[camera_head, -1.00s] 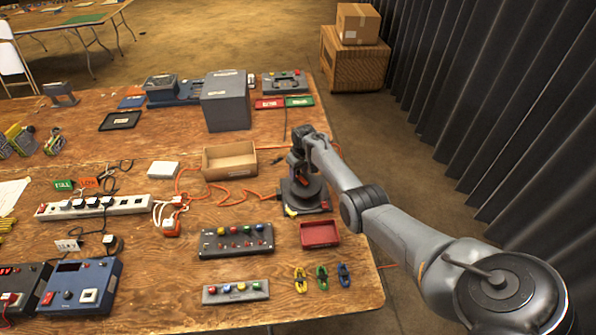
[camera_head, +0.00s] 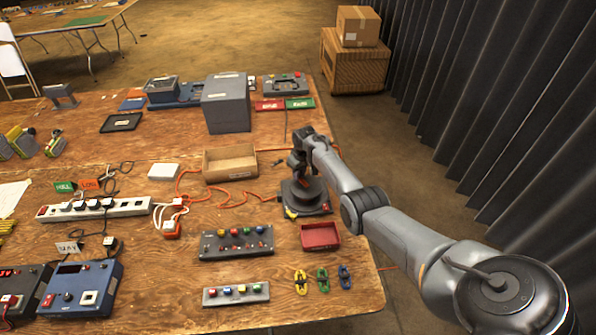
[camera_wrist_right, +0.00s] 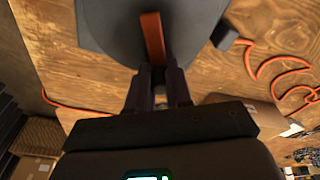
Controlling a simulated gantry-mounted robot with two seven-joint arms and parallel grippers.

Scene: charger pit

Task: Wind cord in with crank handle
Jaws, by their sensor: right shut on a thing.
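A dark round cord reel (camera_head: 304,196) on a flat base sits near the right edge of the wooden table. My right gripper (camera_head: 299,172) is over the reel, pointing down, and partly hides it. In the right wrist view, the reel's grey disc (camera_wrist_right: 105,22) carries an orange crank bar (camera_wrist_right: 153,38). My right gripper's fingers (camera_wrist_right: 158,78) are closed at the bar's near end, shut on the crank handle, which they hide. Loose orange cord (camera_head: 232,198) lies in bends left of the reel and also shows in the right wrist view (camera_wrist_right: 270,66). My left gripper is out of view.
An open wooden box (camera_head: 229,165) stands left of the reel. A red tray (camera_head: 320,236) is just in front of it, beside a button panel (camera_head: 236,242). A power strip (camera_head: 95,208) lies farther left. The table's right edge is close to the reel.

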